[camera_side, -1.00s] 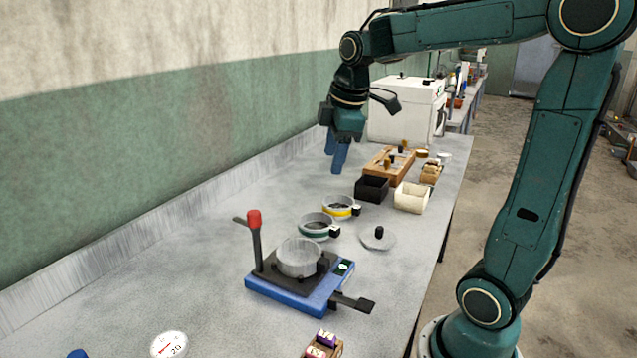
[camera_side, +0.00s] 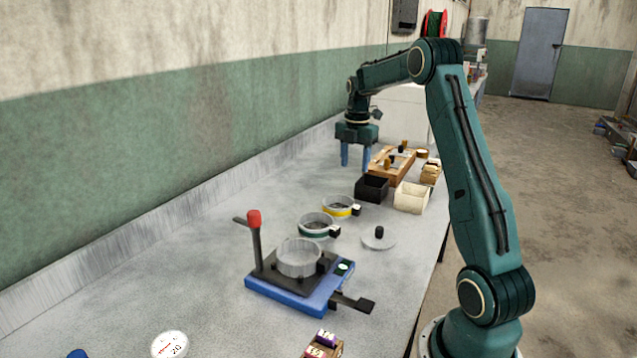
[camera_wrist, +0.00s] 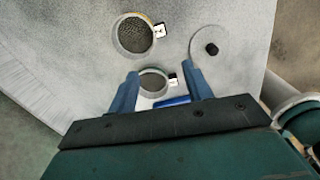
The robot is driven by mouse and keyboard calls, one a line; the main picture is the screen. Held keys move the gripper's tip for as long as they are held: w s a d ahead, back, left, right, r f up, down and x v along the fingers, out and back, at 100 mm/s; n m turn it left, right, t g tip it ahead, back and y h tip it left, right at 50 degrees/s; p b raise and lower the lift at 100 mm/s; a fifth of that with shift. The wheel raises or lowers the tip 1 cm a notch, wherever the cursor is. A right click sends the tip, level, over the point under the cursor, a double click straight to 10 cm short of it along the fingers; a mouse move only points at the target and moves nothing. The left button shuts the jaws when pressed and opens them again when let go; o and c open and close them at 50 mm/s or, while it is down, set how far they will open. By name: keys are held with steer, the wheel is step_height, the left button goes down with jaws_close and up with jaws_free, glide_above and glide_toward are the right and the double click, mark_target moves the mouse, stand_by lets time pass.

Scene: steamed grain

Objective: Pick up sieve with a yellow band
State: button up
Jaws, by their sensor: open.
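The sieve with a yellow band (camera_side: 338,211) is a round grey ring with a small black-and-white tab, standing on the grey table in mid-view. In the wrist view this sieve (camera_wrist: 134,38) lies ahead of the fingers, its mesh showing. A similar sieve with a green band (camera_side: 317,230) stands close beside it; in the wrist view that one (camera_wrist: 153,84) shows between my fingers, partly cut off. My gripper (camera_side: 356,160) is open and empty, pointing down above the table behind the yellow-banded sieve. Its two blue fingers (camera_wrist: 163,88) show apart in the wrist view.
A blue device with a red-topped lever (camera_side: 300,283) carries a grey bowl in front of the sieves. A round lid with a black knob (camera_side: 372,242) lies right of them. A black box (camera_side: 371,193), a cream box (camera_side: 411,203) and a wooden rack (camera_side: 378,173) stand behind.

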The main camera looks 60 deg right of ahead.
steer(key=shift+d+f, duration=0.85)
steer(key=shift+d, duration=0.3)
glide_above(356, 207)
steer(key=shift+n, duration=0.4)
steer(key=shift+s+f, duration=0.1)
steer(key=shift+f, duration=4.2)
steer(key=shift+f, duration=0.1)
steer(key=shift+f, duration=2.5)
steer(key=c, duration=1.1)
